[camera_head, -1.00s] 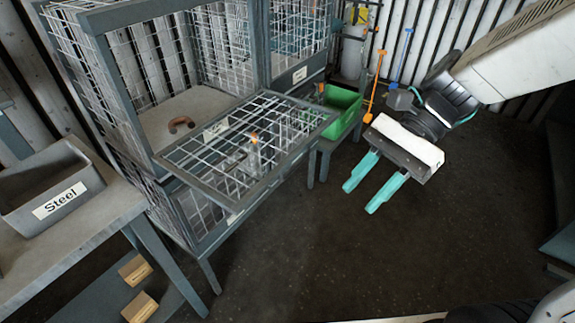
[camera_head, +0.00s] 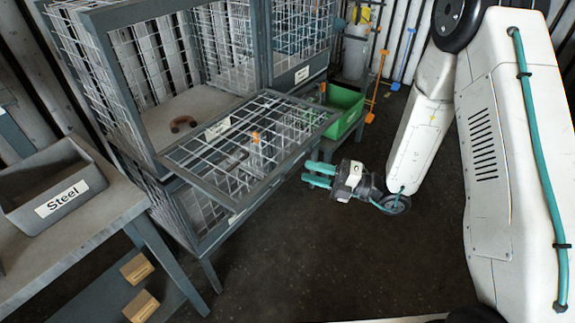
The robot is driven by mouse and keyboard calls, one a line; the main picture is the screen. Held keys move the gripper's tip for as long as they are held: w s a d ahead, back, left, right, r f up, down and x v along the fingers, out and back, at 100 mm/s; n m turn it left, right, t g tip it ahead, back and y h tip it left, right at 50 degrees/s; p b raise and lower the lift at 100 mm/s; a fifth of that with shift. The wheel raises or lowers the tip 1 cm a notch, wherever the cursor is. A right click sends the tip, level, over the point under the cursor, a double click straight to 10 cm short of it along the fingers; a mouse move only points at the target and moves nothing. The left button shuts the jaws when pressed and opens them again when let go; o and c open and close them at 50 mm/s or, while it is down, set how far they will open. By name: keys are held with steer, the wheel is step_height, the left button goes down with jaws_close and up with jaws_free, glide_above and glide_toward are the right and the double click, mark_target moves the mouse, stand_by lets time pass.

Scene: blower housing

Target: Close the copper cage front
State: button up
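The copper cage (camera_head: 158,90) is an open-fronted grey wire-mesh box at the upper left, with a curved copper-coloured piece (camera_head: 183,123) on its floor. Its mesh front (camera_head: 250,148) is folded down and lies roughly flat, jutting out towards the room. A label sits on the front, too small to read. My gripper (camera_head: 318,174) is low, just right of the front's outer edge, with its teal fingers pointing left. The two fingers are apart with a gap between them, and nothing shows in them. I cannot tell whether they touch the front.
A green bin (camera_head: 342,108) stands behind my gripper. A neighbouring mesh cage (camera_head: 300,40) is at the top. A grey bin labelled Steel (camera_head: 52,185) sits on a bench at left, with wooden blocks (camera_head: 137,269) below. The dark floor in front is clear.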

mark_target(298, 168)
steer(key=x, duration=0.7)
jaws_close()
